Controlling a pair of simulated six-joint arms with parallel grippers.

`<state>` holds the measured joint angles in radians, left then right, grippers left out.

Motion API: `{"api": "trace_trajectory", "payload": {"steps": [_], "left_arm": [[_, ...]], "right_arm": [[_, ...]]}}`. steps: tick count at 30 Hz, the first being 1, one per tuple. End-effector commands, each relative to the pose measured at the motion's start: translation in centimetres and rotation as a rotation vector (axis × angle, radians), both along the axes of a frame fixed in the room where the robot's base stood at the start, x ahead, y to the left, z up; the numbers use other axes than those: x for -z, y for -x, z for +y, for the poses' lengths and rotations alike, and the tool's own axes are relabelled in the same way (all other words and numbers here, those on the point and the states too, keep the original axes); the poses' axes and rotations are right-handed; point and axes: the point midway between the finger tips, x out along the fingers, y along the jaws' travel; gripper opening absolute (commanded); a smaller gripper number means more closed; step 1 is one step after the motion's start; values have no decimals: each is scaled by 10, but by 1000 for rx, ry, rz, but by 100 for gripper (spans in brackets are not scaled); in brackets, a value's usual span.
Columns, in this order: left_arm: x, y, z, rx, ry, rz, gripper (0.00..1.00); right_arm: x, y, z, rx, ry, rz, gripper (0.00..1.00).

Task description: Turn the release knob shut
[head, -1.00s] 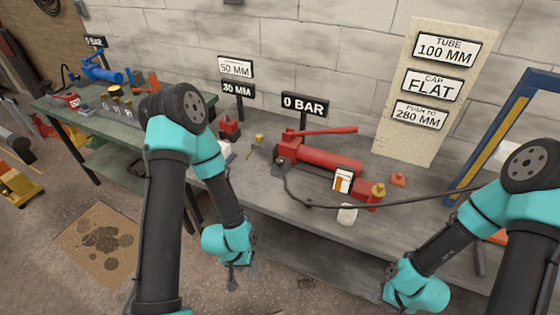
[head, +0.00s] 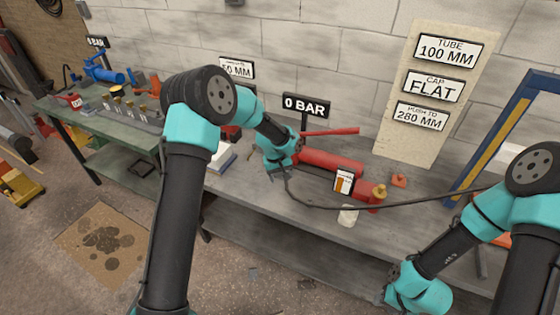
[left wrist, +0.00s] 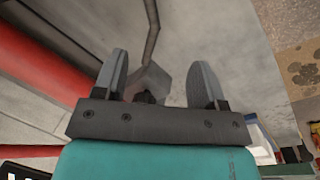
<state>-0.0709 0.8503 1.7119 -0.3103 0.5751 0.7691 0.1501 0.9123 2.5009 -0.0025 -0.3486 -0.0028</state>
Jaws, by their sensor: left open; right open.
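The red hand pump (head: 330,162) lies on the grey bench, with its lever above it. My left gripper (head: 281,172) is at the pump's left end, and my wrist hides part of that end. In the left wrist view my left gripper (left wrist: 161,70) is open, its fingers either side of a grey block (left wrist: 151,80) with a small dark knob-like part (left wrist: 144,98) at its base. I cannot tell whether this is the release knob or whether the fingers touch it. My right gripper (head: 393,272) is open, low at the bench front, away from the pump.
A dark hose (head: 400,206) runs right across the bench from the pump's left end. A "0 BAR" sign (head: 305,105) stands behind the pump. A blue frame (head: 490,130) rises at the right.

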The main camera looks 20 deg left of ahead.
Motion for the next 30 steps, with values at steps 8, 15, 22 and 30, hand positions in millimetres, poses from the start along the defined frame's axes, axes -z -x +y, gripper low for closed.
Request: {"api": "trace_trajectory", "payload": {"steps": [8, 15, 22, 30], "left_arm": [[-94, -78, 13, -350, -108, 59, 65], [-148, -100, 22, -550, -165, 87, 65], [-152, -101, 23, -570, -170, 91, 65], [-147, -101, 23, -568, -170, 90, 65]], "right_arm": [[0, 0, 0, 0, 0, 0, 43], [0, 0, 0, 0, 0, 0, 43], [0, 0, 0, 0, 0, 0, 43], [0, 0, 0, 0, 0, 0, 43]]}}
